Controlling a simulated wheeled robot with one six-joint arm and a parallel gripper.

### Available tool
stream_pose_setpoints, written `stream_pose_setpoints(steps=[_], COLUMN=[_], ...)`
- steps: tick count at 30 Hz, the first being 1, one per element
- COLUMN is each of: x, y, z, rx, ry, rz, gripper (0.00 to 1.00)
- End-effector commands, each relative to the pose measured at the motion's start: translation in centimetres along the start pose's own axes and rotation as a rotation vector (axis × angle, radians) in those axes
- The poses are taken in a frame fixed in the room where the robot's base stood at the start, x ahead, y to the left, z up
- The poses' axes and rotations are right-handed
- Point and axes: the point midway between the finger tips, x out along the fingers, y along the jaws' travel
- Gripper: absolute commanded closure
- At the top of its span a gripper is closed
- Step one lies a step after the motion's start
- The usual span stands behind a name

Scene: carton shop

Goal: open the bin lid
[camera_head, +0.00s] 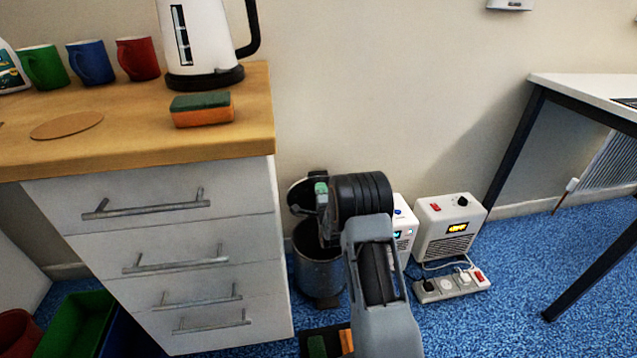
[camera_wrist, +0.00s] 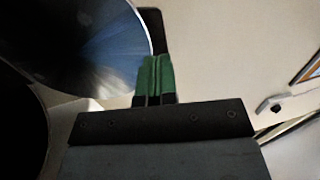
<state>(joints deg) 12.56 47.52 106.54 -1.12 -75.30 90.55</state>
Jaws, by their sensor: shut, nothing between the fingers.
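The bin (camera_head: 318,277) is a dark metallic cylinder on the blue floor, between the drawer cabinet and the white heaters. Its round lid (camera_head: 299,196) stands raised and tilted back toward the wall, and the dark mouth of the bin shows below it. In the wrist view the lid (camera_wrist: 85,45) is a shiny disc at the upper left. My gripper (camera_head: 321,188) is above the bin beside the lid, partly hidden by my arm. Its green fingertips (camera_wrist: 155,78) are shut and empty, close to the lid's edge; I cannot tell whether they touch it.
The drawer cabinet (camera_head: 190,265) stands close on the left, with handles facing out. Two white heaters (camera_head: 447,228) and a power strip (camera_head: 450,285) are on the right. A table leg (camera_head: 590,270) stands farther right.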

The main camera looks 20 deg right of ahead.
Motion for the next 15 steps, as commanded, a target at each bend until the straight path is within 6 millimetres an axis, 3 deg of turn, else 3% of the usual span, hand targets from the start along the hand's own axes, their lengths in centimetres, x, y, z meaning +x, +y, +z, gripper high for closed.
stream_pose_setpoints(steps=[6, 15], x=[3.1, 5.1], y=[0.3, 0.1], z=[0.0, 0.0], rx=[0.000, -0.001], ry=[0.000, -0.001], rz=[0.000, 0.001], gripper=[1.00, 1.00])
